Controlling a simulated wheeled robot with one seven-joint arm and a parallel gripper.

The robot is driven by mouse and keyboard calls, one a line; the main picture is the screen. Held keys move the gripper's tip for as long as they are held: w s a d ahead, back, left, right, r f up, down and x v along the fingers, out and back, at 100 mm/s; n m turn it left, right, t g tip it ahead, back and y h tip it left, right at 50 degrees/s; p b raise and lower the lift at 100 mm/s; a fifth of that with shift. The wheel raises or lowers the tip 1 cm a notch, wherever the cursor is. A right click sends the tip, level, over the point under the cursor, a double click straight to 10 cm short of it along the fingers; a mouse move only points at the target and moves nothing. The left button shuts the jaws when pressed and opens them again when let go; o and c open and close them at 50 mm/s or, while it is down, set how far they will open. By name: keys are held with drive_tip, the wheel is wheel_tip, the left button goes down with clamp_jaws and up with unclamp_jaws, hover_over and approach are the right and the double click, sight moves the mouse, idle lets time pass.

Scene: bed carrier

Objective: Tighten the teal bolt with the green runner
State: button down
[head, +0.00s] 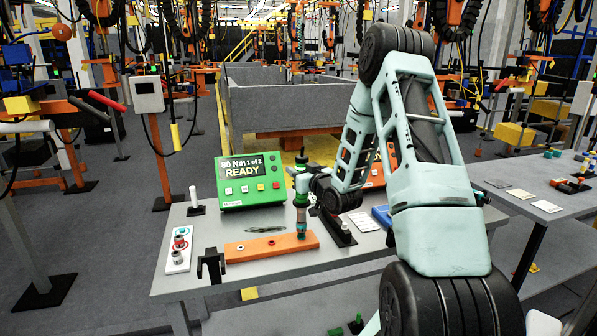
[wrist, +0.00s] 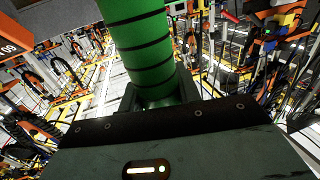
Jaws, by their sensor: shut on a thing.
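My gripper (head: 304,184) is shut on the green runner (head: 301,200), which stands upright over the table. In the wrist view the runner's green, black-ringed body (wrist: 142,45) rises from between the jaws. The runner's lower end comes down at the right part of an orange bar (head: 262,249) lying on the table. I cannot make out the teal bolt apart from the runner's tip. Whether the tip touches a bolt head is too small to tell.
A green control box (head: 250,181) behind the bar reads "80 Nm 1 of 2 READY". A white plate (head: 179,250) with several small parts lies at the left, and a black stand (head: 211,264) stands at the front. A grey-walled carrier (head: 285,100) is behind the table.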

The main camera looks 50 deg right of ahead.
sight(303, 157)
drive_tip(key=shift+f+b, duration=0.9)
drive_tip(key=shift+b, duration=0.4)
idle(0.9)
drive_tip(key=shift+s+f, duration=0.1)
drive_tip(key=shift+f, duration=0.35)
idle(0.8)
drive_tip(key=shift+r, duration=0.2)
drive_tip(key=shift+r+p, duration=1.7)
drive_tip(key=shift+r, duration=1.9)
